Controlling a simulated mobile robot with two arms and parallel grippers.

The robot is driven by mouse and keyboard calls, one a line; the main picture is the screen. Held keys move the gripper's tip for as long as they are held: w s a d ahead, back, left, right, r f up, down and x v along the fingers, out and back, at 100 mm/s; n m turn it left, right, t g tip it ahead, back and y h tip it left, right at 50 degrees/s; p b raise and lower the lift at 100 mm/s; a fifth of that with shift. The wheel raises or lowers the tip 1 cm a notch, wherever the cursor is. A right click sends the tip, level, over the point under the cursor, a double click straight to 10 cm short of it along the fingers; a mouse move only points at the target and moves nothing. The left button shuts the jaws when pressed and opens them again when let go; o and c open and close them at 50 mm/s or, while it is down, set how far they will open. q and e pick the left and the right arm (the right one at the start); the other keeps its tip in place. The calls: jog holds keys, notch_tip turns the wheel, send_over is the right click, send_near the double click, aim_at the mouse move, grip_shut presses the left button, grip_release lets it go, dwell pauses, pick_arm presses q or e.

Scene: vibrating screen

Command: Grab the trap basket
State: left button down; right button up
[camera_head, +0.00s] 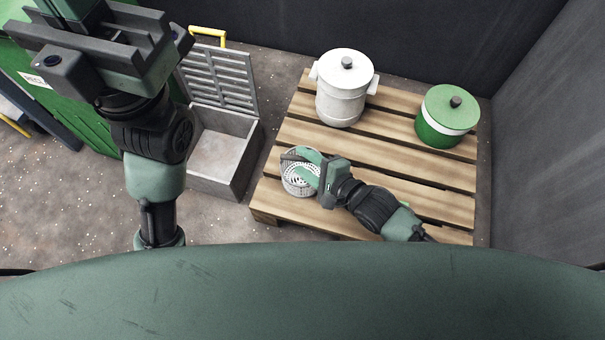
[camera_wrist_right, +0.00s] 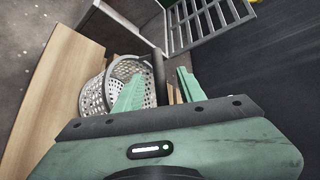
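The trap basket (camera_head: 298,181) is a small, round, perforated pale-grey basket with a grey handle, on the left part of the wooden pallet (camera_head: 437,208). In the right wrist view the basket (camera_wrist_right: 93,97) sits beyond the left finger, which hides part of it. My right gripper (camera_head: 308,163) is over the basket with its fingers apart. The gap between them also shows in the right wrist view (camera_wrist_right: 160,85).
A white lidded canister (camera_head: 342,95) and a green canister with a white band (camera_head: 447,117) stand on the pallet's far side. A grey box (camera_head: 222,152) with its slatted lid (camera_head: 222,80) raised stands left of the pallet. Dark walls close the back and right.

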jog(key=shift+b+x, duration=0.6)
jog(key=shift+x, duration=0.6)
jog(key=shift+w+a+f, duration=0.1)
jog(key=shift+w+f, duration=0.1)
grip_shut()
dwell(0.4)
